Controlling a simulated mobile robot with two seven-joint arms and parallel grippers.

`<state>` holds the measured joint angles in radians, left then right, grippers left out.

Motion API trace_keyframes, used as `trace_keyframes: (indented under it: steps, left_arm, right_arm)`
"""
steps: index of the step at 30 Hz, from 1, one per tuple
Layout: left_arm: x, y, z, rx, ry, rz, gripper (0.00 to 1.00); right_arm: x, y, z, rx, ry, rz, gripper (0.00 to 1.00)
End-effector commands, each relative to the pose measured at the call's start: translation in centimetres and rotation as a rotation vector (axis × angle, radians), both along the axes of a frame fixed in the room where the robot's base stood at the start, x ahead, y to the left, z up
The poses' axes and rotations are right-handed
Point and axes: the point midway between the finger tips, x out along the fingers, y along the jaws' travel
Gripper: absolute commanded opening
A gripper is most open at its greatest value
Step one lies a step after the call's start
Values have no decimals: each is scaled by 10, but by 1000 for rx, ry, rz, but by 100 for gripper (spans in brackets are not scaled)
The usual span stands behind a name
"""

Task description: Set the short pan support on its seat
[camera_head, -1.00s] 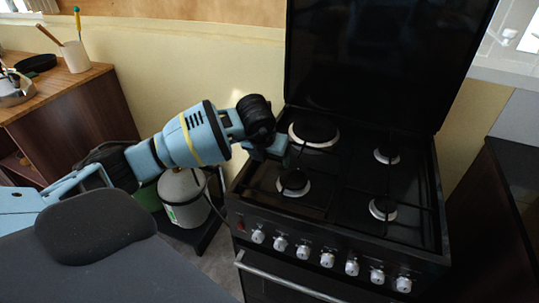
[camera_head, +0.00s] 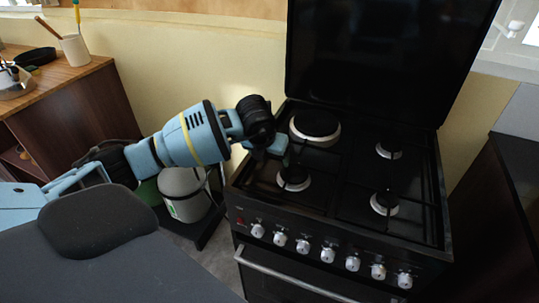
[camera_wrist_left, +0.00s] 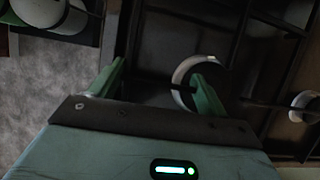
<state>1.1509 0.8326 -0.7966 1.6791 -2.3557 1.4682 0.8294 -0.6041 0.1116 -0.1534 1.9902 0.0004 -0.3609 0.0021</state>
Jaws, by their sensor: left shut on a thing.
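My left gripper (camera_head: 277,145) is over the left side of the black hob (camera_head: 338,203), between the large rear-left burner (camera_head: 315,128) and the small front-left burner (camera_head: 293,179). In the left wrist view its green fingers (camera_wrist_left: 160,88) are apart and shut on a thin dark bar, which I take to be the short pan support (camera_wrist_left: 152,88). The bar runs across between the fingers, with a burner's pale ring behind it. Its ends and its seat are hard to make out against the black hob. My right gripper is not in view.
The raised black lid (camera_head: 385,60) stands behind the hob. Control knobs (camera_head: 327,254) and an oven handle (camera_head: 290,276) are along the front. A gas bottle (camera_head: 184,195) stands left of the cooker. A wooden cabinet (camera_head: 75,120) is at the far left, a dark counter (camera_head: 515,165) at right.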

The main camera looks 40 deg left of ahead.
Motion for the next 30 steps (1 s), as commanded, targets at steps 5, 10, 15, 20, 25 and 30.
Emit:
trace_keyframes:
  steps: [5, 10, 15, 20, 25, 30]
  left_arm:
    - [-2, 0, -8, 1, 10, -1, 22]
    - [-3, 0, -10, 3, 14, -2, 22]
    - [-4, -1, -12, 3, 19, -2, 22]
    - [-4, -1, -13, 3, 21, -2, 94]
    - [-5, -1, -15, 4, 26, -2, 100]
    - [-6, -1, -10, 3, 23, -3, 100]
  right_arm:
    - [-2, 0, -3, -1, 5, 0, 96]
    - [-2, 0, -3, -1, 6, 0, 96]
    - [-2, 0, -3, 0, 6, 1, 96]
    - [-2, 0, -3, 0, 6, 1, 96]
    - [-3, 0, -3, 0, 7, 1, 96]
    - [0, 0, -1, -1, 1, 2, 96]
